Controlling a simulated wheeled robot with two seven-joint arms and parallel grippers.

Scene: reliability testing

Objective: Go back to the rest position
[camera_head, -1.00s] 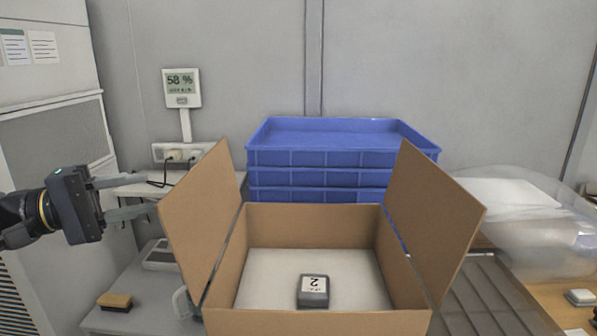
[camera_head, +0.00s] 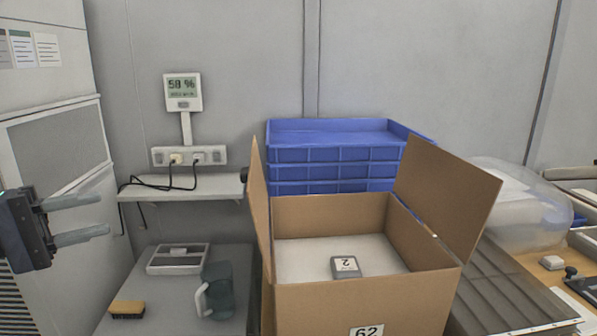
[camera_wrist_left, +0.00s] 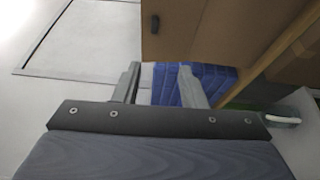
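My left gripper (camera_head: 108,216) is at the left edge of the head view, in front of the grey cabinet. Its two fingers point right and stand apart with nothing between them. In the left wrist view its fingers (camera_wrist_left: 160,84) are also spread and empty. My right gripper is not in view. The open cardboard box (camera_head: 365,302) stands right of centre, well apart from my left gripper. A small grey block with a white label (camera_head: 346,267) lies inside it.
Stacked blue crates (camera_head: 335,155) stand behind the box. A grey pitcher (camera_head: 219,290), a brush (camera_head: 127,309) and a small tray (camera_head: 178,259) are on the left table. A shelf (camera_head: 185,187) juts from the wall. A clear plastic bag (camera_head: 520,205) lies at the right.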

